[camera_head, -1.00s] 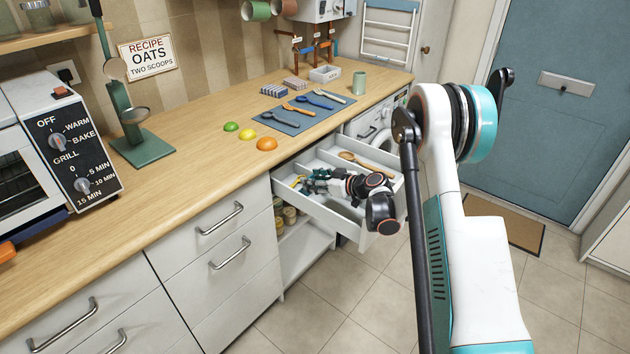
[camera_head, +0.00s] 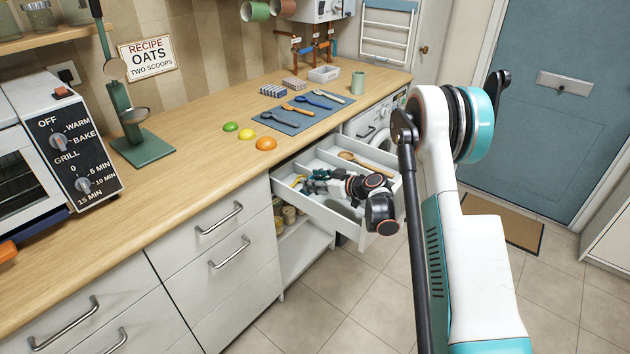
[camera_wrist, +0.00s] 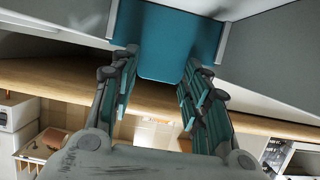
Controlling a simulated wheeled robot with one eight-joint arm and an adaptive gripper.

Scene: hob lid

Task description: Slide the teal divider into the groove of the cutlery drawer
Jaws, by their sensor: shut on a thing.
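The cutlery drawer (camera_head: 325,217) is pulled out below the counter and split by pale partitions. My gripper (camera_head: 312,182) is down in its left part. In the wrist view, the teal divider (camera_wrist: 168,40) spans the top middle, and my gripper (camera_wrist: 161,62) is shut on its edge. Pale upright strips flank the divider on both sides, with grey panels beyond them. I cannot tell how deep the divider sits in the groove. In the head view my wrist and fingers hide most of that spot.
A wooden spoon (camera_head: 366,160) lies in the drawer's right compartment. Above, the counter (camera_head: 190,190) holds a blue mat (camera_head: 297,123) with utensils and green, yellow and orange domes. The floor (camera_head: 340,310) in front of the drawer is clear.

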